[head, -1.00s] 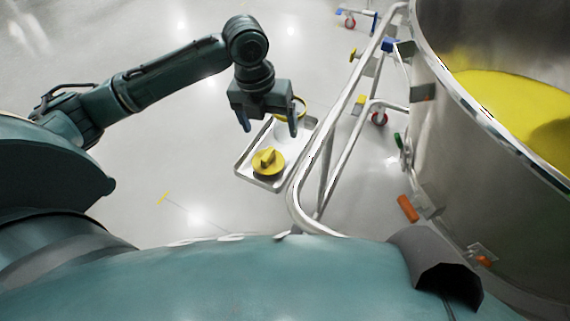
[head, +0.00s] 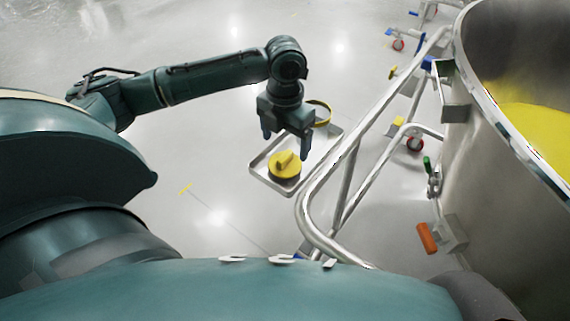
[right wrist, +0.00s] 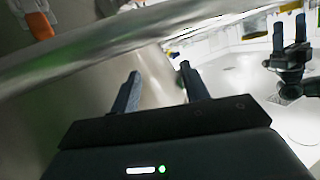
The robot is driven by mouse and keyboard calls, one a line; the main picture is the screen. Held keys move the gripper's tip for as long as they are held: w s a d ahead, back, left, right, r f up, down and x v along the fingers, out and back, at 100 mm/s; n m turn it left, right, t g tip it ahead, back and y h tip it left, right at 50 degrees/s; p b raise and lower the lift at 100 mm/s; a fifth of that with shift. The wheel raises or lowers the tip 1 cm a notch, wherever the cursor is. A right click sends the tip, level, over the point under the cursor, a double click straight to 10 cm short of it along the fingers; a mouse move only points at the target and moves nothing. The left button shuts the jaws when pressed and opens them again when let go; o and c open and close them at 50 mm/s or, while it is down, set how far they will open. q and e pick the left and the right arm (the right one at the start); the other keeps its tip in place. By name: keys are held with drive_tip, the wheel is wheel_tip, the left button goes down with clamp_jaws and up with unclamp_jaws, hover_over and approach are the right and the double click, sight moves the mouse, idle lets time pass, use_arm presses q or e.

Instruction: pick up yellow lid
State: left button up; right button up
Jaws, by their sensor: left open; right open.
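The yellow lid (head: 283,169) is round with a raised grip bar. It lies in a shallow light-grey tray (head: 262,179). In the head view my left gripper (head: 286,146) is open and empty, with its fingers pointing down just beyond the lid; its height above the lid is hard to judge. My right gripper (right wrist: 161,82) shows in the right wrist view, open with nothing between its fingers. The lid does not show in that view.
A yellow ring (head: 322,113) shows behind the left gripper, by the tray's far end. A metal rail frame (head: 345,180) runs close along the tray's right side. A large steel vessel (head: 490,190) with yellow contents stands at right. Floor left of the tray is clear.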

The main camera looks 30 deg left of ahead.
sight(286, 154)
use_arm(q)
drive_tip(key=f, duration=0.2)
drive_tip(key=f+b, duration=0.1)
drive_tip(key=f, duration=0.2)
drive_tip(key=shift+s+d+f, duration=0.15)
drive_tip(key=shift+d+f, duration=0.05)
drive_tip(key=shift+r, duration=0.1)
drive_tip(key=c, duration=0.7)
